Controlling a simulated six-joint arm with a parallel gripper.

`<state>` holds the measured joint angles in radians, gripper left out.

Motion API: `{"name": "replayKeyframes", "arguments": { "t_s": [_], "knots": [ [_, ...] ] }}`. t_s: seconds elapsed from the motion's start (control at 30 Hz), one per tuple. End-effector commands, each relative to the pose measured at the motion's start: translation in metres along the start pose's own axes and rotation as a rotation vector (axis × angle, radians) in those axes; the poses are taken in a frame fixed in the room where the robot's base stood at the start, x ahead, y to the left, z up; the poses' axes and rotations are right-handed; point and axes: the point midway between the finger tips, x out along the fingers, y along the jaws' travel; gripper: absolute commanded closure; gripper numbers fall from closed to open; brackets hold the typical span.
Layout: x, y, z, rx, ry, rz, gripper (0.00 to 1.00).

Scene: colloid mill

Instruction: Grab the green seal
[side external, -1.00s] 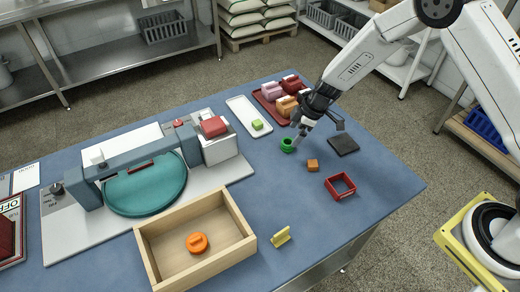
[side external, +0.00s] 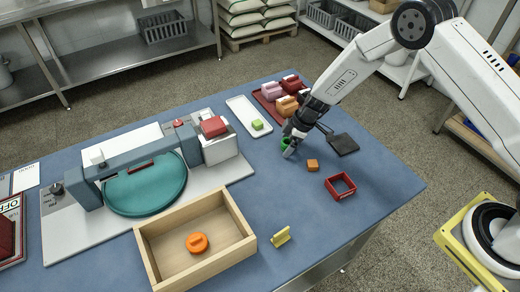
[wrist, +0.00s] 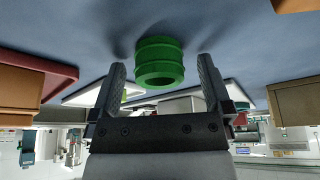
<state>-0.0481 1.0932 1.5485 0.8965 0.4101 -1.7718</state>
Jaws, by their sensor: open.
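The green seal (wrist: 160,62) is a short ribbed ring standing on the blue table. In the wrist view it lies ahead of and between the two fingertips of my gripper (wrist: 161,72), with a gap on each side. My gripper is open. In the side view my gripper (side external: 288,151) is low at the table over the green seal (side external: 285,143), hiding most of it.
An orange cube (side external: 313,165), a red square frame (side external: 340,186) and a dark square pad (side external: 343,144) lie close by. A red tray (side external: 262,101) of coloured blocks and a white tray (side external: 240,110) with a green cube stand behind. A wooden box (side external: 158,251) holds an orange piece.

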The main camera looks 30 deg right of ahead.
Motion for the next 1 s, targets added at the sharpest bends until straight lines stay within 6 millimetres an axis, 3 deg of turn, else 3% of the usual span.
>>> {"name": "replayKeyframes", "arguments": {
  "t_s": [0.27, 0.5, 0.57, 0.6, 1.0],
  "knots": [
    [-0.0003, 0.0, 0.0, 0.0, 0.0, 0.0, 0.0],
    [-0.0004, -0.0001, 0.0001, 0.0, 0.0, 0.0, 0.73],
    [-0.0004, -0.0001, 0.0001, 0.0, 0.0, 0.0, 0.92],
    [-0.0004, 0.0, 0.0, 0.0, 0.0, 0.0, 0.97],
    [-0.0043, 0.0002, -0.0018, 0.0, 0.001, 0.0, 0.97]
  ]
}}
